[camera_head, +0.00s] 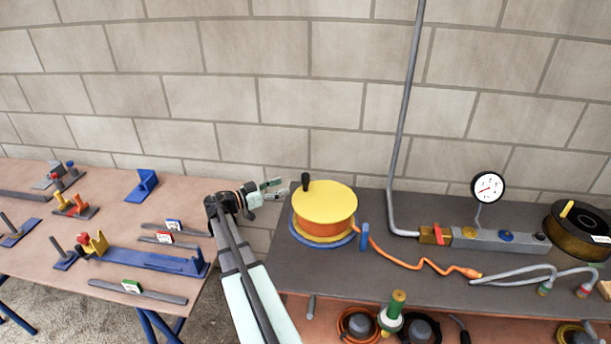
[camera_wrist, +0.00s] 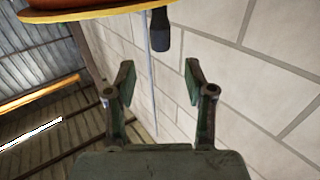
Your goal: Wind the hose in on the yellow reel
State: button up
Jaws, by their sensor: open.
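The yellow reel (camera_head: 325,203) stands on the dark bench, with orange hose wound under its yellow top disc. A black crank knob (camera_head: 306,181) stands up from the disc's left edge. The orange hose (camera_head: 408,264) runs from the reel to the right over the bench and ends in an orange tip. My gripper (camera_head: 275,190) is open and empty, just left of the knob and apart from it. In the wrist view, the black knob (camera_wrist: 160,33) shows beyond the gap between my open fingers (camera_wrist: 158,82), with the yellow disc's edge (camera_wrist: 95,12) beside it.
A blue post (camera_head: 364,236) stands right of the reel, beside the hose. A grey pipe (camera_head: 404,130), a manifold with a gauge (camera_head: 488,187) and a dark spool (camera_head: 580,232) are farther right. The left table (camera_head: 100,215) holds several blue fixtures. The wall is close behind.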

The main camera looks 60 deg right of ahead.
aim_at(305, 178)
jog(key=p+x, duration=0.3)
jog(key=x, duration=0.7)
jog(key=shift+s+d, duration=0.1)
jog(key=shift+d, duration=0.1)
grip_shut()
